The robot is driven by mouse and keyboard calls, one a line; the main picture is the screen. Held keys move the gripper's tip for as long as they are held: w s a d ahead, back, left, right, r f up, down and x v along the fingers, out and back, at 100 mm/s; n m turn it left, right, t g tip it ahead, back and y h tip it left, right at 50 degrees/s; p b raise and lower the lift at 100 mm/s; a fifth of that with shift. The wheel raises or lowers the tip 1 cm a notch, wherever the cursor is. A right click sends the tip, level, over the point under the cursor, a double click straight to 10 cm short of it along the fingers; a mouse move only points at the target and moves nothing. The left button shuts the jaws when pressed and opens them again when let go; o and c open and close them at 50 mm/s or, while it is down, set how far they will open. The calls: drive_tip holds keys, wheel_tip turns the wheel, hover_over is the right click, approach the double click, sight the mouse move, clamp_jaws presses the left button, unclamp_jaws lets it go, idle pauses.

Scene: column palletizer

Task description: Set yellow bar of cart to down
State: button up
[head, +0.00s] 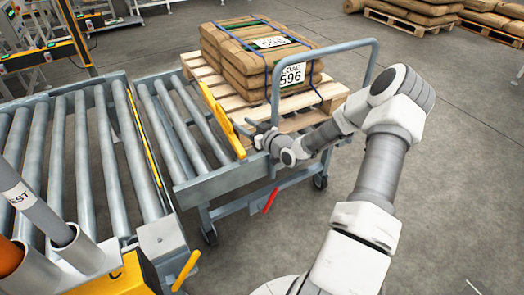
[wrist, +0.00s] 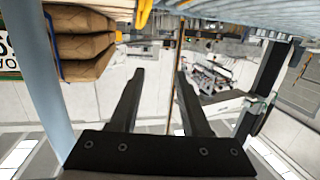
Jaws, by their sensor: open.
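The grey roller cart (head: 183,187) stands beside the roller conveyor (head: 110,140). Its yellow bar (head: 222,118) runs along the far end of its rollers, on the side towards the sacks. It appears to stand above the rollers. My gripper (head: 258,128) is close to the bar's near end, and contact cannot be told. In the wrist view the two black fingers of my gripper (wrist: 159,71) are apart with nothing between them. A yellow piece (wrist: 145,12), probably the bar, shows at the top edge, beyond the fingertips.
A pallet (head: 330,93) with strapped brown sacks (head: 263,55) stands behind the bar. The cart's tall grey handle frame (head: 374,70) rises beside my arm. A red lever (head: 270,200) hangs below the cart. Floor at the right is clear.

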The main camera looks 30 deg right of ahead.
drive_tip(key=s+d+t, duration=0.1)
drive_tip(key=s+d, duration=0.1)
drive_tip(key=s, duration=0.8)
drive_tip(key=shift+s+f, duration=0.15)
drive_tip(key=shift+f, duration=0.25)
